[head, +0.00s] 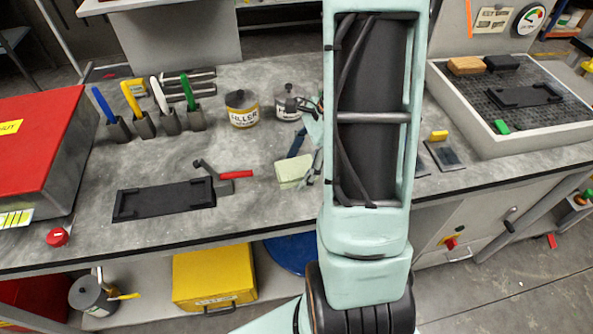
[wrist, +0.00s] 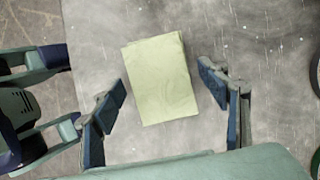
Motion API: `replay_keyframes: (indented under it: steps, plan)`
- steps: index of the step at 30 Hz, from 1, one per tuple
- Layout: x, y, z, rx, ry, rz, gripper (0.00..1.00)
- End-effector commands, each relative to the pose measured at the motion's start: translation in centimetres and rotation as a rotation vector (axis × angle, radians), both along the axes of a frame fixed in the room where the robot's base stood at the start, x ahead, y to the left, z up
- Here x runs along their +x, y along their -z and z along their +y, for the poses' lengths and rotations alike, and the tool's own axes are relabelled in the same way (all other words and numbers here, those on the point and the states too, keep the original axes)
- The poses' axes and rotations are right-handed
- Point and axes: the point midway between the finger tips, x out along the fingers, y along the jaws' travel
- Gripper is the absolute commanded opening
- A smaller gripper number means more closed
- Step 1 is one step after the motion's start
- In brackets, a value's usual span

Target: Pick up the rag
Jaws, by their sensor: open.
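The rag (wrist: 160,78) is a folded pale yellow-green cloth lying flat on the grey bench top. In the wrist view it lies between and slightly ahead of my two fingers. In the head view the rag (head: 293,171) lies just left of my arm. My gripper (wrist: 163,95) is open and empty, one finger on each side of the rag, apart from it. In the head view my gripper (head: 305,160) is partly hidden behind my arm. I cannot tell its exact height over the bench.
A red-handled tool (head: 235,174) and a black tray (head: 165,200) lie left of the rag. Behind stand a filler can (head: 241,108) and a dark-lidded can (head: 288,102). A red box (head: 30,140) is at the left, a grated tray (head: 480,125) at the right.

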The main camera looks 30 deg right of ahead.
Motion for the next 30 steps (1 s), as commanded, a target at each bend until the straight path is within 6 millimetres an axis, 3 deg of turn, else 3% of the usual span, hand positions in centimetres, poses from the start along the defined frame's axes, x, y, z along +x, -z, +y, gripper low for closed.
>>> replay_keyframes:
  steps: [5, 16, 24, 30]
  plan:
    - [0.0, 0.0, 0.0, 0.0, 0.0, 0.0, 0.66]
    - [0.0, 0.0, 0.0, 0.0, 0.0, 0.0, 0.27]
    - [0.0, -0.2, 0.0, 0.0, 0.0, 0.0, 0.27]
    - [0.1, -1.7, 0.0, -0.002, -0.001, -0.005, 0.27]
